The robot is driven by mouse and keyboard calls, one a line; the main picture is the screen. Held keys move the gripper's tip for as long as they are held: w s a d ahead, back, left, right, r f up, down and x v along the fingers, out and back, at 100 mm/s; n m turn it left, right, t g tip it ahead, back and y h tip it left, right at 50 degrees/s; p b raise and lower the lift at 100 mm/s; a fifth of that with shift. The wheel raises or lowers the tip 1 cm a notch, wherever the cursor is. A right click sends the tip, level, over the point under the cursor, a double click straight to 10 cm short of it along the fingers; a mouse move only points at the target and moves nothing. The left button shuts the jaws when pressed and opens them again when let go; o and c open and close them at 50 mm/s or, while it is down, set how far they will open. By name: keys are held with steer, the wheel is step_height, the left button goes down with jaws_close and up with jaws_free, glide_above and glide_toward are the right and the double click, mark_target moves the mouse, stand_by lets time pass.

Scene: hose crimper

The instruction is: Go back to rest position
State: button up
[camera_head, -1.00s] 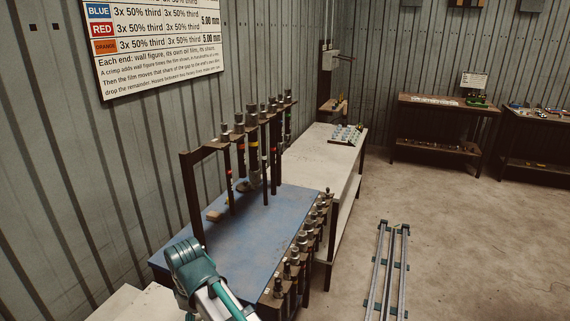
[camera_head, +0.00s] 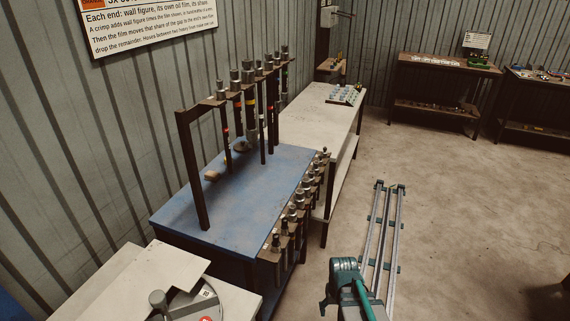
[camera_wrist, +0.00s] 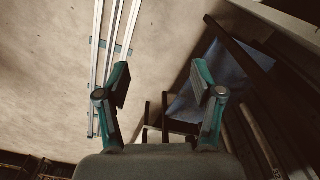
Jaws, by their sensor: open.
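My gripper (camera_wrist: 160,85) shows in the wrist view with its two green and black fingers spread apart and nothing between them. Behind the fingers lie the floor rails and, to the right, a blue surface. In the head view my green and white arm is at the bottom, right of the blue table (camera_head: 240,212) and in front of the rails; the fingertips cannot be made out there.
A rack (camera_head: 189,165) with hanging hoses stands on the blue table, with fittings along its right edge. A white bench (camera_head: 305,115) is behind it. Floor rails (camera_head: 375,235) lie right of the tables. A gauge-like device (camera_head: 195,305) sits at bottom left.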

steer(key=s+f+g+b, duration=0.3)
steer(key=s+f, duration=0.9)
steer(key=s, duration=0.3)
steer(key=s+f+g+b, duration=0.3)
steer(key=s+f, duration=0.9)
steer(key=s, duration=0.3)
steer(key=shift+d+f+g, duration=0.3)
steer(key=shift+d+g, duration=0.1)
steer(key=shift+d, duration=0.05)
